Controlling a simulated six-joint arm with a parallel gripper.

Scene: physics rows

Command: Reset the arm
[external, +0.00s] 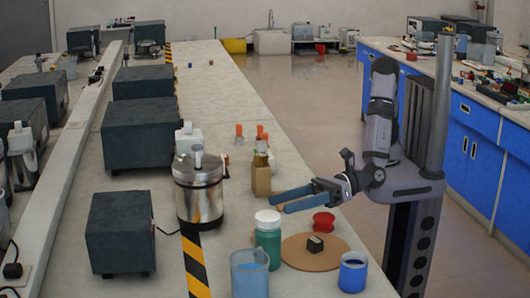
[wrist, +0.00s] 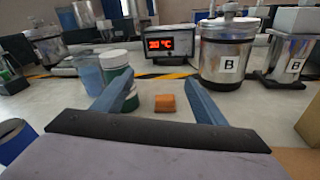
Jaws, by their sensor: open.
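My gripper (external: 278,203) reaches out from the right over the bench in the external view. Its two blue fingers are apart, with nothing visibly held between them. In the wrist view the open fingers (wrist: 158,76) point forward over the bench. A small orange-brown block (wrist: 165,103) shows between them, beyond the gripper's dark front edge; I cannot tell its distance from the fingers. My arm rises from its mount at the bench's right side, with the forearm folded upright.
Near the gripper stand a green white-lidded jar (external: 268,240), a blue beaker (external: 249,275), a blue cup (external: 353,273), a red spool (external: 323,222), a cork mat (external: 296,259) bearing a dark block (external: 315,244), a brown bottle (external: 261,179) and a steel pot (external: 199,195).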

